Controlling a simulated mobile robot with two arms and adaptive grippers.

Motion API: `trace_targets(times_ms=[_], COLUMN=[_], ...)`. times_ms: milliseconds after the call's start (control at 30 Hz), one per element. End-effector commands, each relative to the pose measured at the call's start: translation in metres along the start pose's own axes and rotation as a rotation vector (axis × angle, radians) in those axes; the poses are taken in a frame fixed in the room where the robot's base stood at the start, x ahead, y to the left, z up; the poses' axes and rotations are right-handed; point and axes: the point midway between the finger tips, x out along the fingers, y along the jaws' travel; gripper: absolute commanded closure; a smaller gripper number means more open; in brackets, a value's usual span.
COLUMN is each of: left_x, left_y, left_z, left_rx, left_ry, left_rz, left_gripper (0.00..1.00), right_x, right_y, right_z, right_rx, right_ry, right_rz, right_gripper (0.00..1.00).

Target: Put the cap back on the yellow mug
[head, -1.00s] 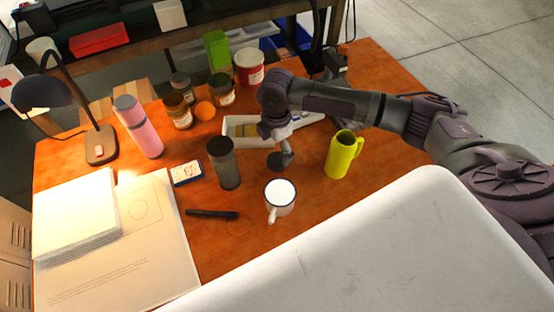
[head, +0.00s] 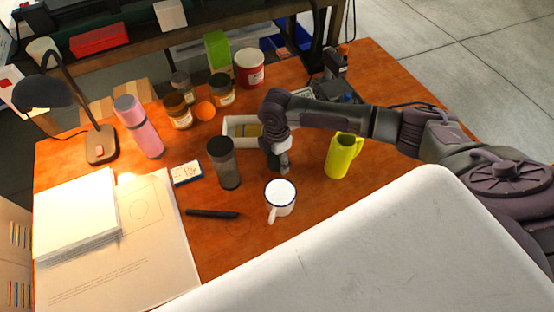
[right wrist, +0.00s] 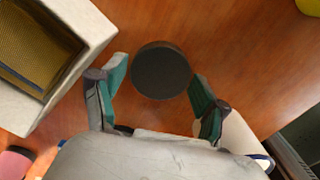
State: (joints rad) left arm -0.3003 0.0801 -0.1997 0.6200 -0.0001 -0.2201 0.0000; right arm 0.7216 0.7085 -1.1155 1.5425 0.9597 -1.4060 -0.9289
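The yellow mug (head: 342,158) stands upright on the wooden table, right of my right gripper, its top open and without a cap. A bit of it shows at the top right of the right wrist view (right wrist: 311,5). A dark round cap (right wrist: 161,71) lies flat on the table in the right wrist view. My right gripper (right wrist: 158,76) is open, pointing down, with one finger on each side of the cap; I cannot tell whether they touch it. In the head view my right gripper (head: 282,166) hides the cap. My left gripper is not in view.
A white mug with a blue rim (head: 280,198) stands close in front of my right gripper. A dark tumbler (head: 223,164) is to its left, and a white box (head: 231,133) lies behind. A black marker (head: 212,214) lies at the front. Table right of the yellow mug is clear.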

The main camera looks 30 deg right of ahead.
Motion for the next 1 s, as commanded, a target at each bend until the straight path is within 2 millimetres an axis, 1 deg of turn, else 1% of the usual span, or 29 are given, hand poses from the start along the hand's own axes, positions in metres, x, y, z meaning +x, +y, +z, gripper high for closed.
trace_targets(times_ms=[33,167,200,367,467,567,800,900,1000], left_x=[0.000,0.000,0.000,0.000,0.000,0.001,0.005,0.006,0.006], left_y=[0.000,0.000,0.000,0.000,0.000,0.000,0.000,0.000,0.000], left_z=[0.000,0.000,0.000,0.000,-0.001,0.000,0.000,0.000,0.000], left_rx=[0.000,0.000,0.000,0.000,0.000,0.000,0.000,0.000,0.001], left_ry=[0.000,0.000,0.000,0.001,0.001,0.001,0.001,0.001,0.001], left_rz=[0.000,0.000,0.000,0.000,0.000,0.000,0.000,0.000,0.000], left_gripper=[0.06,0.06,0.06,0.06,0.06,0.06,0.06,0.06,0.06], right_x=[0.000,0.000,0.000,0.000,-0.004,-0.016,-0.064,-0.081,-0.093], right_y=[0.000,0.000,0.000,0.000,0.001,0.001,0.001,0.001,0.001], right_z=[0.000,0.000,0.000,0.000,0.000,0.001,0.000,0.000,0.000], right_rx=[0.000,0.000,0.000,0.000,0.000,0.000,-0.001,0.000,0.001], right_ry=[0.000,0.000,0.000,0.000,0.000,0.000,0.000,0.001,0.001], right_rz=[0.000,0.000,0.000,0.000,0.001,0.004,0.004,0.004,0.002], right_gripper=[0.41,0.63,0.64,0.65,0.65,0.65,0.65,0.65,0.65])
